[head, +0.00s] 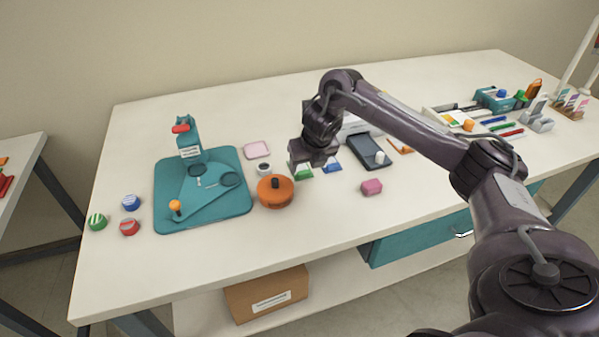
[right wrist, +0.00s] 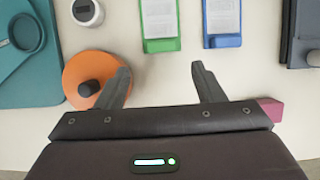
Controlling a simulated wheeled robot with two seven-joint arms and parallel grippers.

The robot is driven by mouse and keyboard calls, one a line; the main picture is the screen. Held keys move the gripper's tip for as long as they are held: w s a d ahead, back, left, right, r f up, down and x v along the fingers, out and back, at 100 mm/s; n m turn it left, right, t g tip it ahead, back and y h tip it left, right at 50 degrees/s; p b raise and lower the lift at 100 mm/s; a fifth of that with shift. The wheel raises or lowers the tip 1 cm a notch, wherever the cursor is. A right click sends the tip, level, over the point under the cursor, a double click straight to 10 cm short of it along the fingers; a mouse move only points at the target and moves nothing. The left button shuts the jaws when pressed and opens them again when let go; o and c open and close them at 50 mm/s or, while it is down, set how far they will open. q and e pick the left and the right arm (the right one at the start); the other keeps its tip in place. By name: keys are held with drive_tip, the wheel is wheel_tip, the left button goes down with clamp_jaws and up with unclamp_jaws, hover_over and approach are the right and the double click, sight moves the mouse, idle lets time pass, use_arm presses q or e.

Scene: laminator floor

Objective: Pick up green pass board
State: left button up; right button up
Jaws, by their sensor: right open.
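The green pass board (head: 303,172) lies on the white table, partly hidden behind my right gripper in the head view. In the right wrist view the green board (right wrist: 160,44) carries a white printed sheet and lies ahead of the fingertips, roughly between their lines. My right gripper (right wrist: 158,72) is open and empty. In the head view my right gripper (head: 308,163) is above the table by the board. A blue board (right wrist: 222,41) lies just to the right of the green one, with a gap between them. My left gripper is not in view.
An orange round pot (head: 275,192) with a dark knob is close left of the right gripper. A teal mat (head: 240,205) with a tool lies further left. A pink block (head: 371,187) and a dark tray (head: 367,150) are on the right. The front table strip is clear.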

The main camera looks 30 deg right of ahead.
sight(305, 173)
drive_tip(key=p+x, duration=0.1)
drive_tip(key=x, duration=0.5)
drive_tip(key=shift+w+d+r, duration=0.1)
drive_tip(key=shift+w+d, duration=0.1)
drive_tip(key=c, duration=0.7)
drive_tip(key=shift+c, duration=0.2)
drive_tip(key=shift+r, duration=0.15)
